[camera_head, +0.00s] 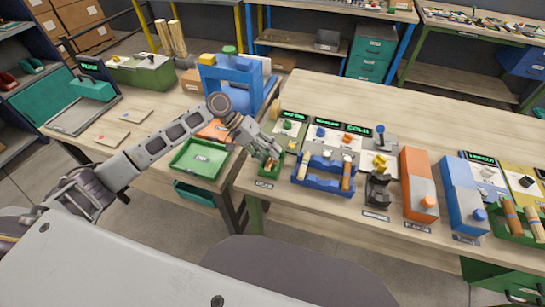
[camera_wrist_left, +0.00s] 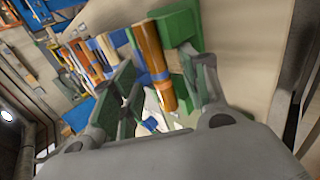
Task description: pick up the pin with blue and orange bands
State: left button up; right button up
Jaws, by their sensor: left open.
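The pin (camera_wrist_left: 149,47) is brown-orange with a blue band partway along it, and it shows in the left wrist view between my left fingers. It lies at a green holder (camera_wrist_left: 178,24), which is also seen in the head view (camera_head: 262,176). My left gripper (camera_head: 271,156) is over this holder at the front left of the long table. In the left wrist view my left gripper (camera_wrist_left: 160,72) is open, with one finger on each side of the pin. Contact cannot be told. In the head view the fingers mostly hide the pin. My right gripper is not in view.
A blue rack (camera_head: 325,182) with upright pins stands just right of the green holder. A dark device (camera_head: 377,190), an orange box (camera_head: 417,180) and a blue box (camera_head: 462,195) follow. A green tray (camera_head: 200,158) lies on the left table. The long table's back is clear.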

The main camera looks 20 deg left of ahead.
pick_arm(q)
jog(key=shift+c, duration=1)
jog(key=c, duration=0.7)
jog(key=shift+r, duration=0.85)
jog(key=shift+c, duration=0.2)
notch_tip(320, 180, up, 8)
jog(key=shift+r, duration=0.2)
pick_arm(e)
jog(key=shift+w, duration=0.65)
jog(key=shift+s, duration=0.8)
